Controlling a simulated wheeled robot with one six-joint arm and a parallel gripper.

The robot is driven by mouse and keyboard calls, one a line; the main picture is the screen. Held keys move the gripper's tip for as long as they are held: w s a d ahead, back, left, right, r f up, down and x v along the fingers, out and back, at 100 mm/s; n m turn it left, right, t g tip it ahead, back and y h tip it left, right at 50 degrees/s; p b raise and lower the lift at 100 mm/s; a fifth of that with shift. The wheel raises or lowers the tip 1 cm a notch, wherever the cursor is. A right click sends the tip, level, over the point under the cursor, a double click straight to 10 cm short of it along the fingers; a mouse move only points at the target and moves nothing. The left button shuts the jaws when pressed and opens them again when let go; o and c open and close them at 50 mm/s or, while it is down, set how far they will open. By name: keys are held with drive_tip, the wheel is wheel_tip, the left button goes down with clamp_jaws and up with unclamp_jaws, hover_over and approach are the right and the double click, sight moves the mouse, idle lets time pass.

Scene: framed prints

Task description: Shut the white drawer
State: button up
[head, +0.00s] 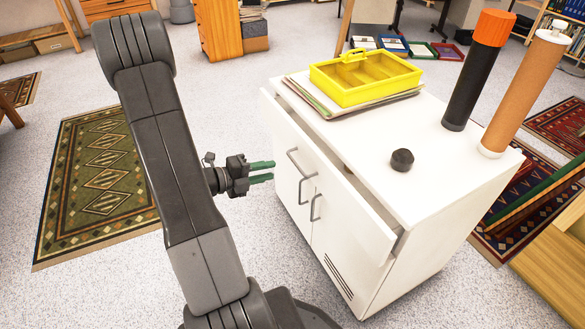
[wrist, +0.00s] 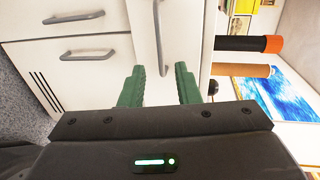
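The white drawer (head: 345,190) is the top front panel of a white cabinet (head: 375,150). It stands out a little, with a narrow gap behind its upper edge. Its grey bar handle (head: 301,164) faces my gripper (head: 273,171). The gripper is open and empty, with two green fingers pointing at the drawer front, and appears a short way short of the handle. In the wrist view the picture is turned sideways: the drawer front (wrist: 197,40) and handle (wrist: 158,45) lie beyond the spread fingertips (wrist: 160,68), with the handle lined up between them.
Cabinet doors with handles (wrist: 88,54) sit below the drawer. On top are a yellow box (head: 365,95) on papers, a dark knob-like object (head: 401,160), a black-and-orange tube (head: 478,70) and a brown tube (head: 525,90). Floor and a patterned rug (head: 100,180) lie left.

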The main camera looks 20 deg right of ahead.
drive_tip(key=b+x, duration=0.2)
drive_tip(key=x, duration=0.6)
drive_tip(key=shift+d, duration=0.4)
drive_tip(key=shift+w+f, duration=0.1)
drive_tip(key=shift+c, duration=0.3)
clamp_jaws()
